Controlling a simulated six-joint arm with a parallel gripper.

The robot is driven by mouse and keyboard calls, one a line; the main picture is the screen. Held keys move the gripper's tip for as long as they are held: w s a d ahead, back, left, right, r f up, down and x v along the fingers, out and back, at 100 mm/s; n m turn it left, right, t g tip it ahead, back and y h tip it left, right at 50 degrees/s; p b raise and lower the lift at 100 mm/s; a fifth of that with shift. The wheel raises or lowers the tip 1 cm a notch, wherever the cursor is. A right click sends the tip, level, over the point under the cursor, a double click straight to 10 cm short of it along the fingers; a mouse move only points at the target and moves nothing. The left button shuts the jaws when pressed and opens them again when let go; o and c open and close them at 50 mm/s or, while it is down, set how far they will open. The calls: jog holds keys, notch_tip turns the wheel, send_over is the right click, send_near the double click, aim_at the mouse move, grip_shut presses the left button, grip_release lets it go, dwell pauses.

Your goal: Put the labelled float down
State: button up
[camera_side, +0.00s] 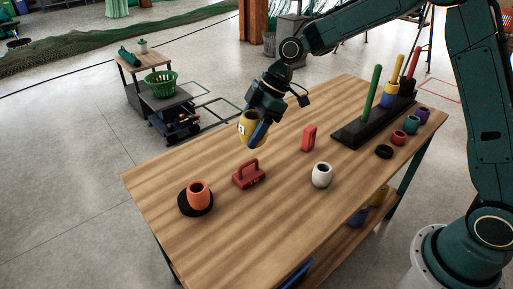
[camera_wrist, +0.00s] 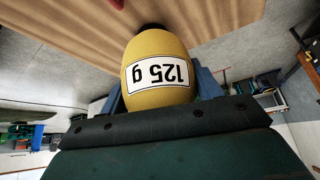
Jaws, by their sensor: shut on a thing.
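The labelled float is a yellow barrel-shaped piece (camera_side: 244,124) with a white label. In the wrist view the yellow float (camera_wrist: 158,60) fills the middle and its label reads "125 g", upside down. My gripper (camera_side: 257,130) is shut on it, with blue fingers at its sides. The float is held above the wooden table (camera_side: 230,235), near its back edge, apart from the surface as far as I can tell. The wrist view shows a dark end on the float's far side.
An orange float (camera_side: 198,193) sits on a black disc at the left. A red handled block (camera_side: 249,174), a red upright block (camera_side: 308,138) and a white float (camera_side: 321,175) stand mid-table. A black peg rack (camera_side: 350,134) and several small floats are at the right. The front middle is clear.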

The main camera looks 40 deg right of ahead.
jog(key=s+a+n+g, duration=0.3)
jog(key=s+a+n, duration=0.35)
jog(key=s, duration=0.55)
jog(key=shift+m, duration=0.35)
jog(key=f, duration=1.5)
jog(key=shift+a+f, duration=0.2)
jog(key=shift+f, duration=0.2)
jog(key=shift+f, duration=1.85)
jog(key=shift+f, duration=0.15)
jog(key=o, duration=1)
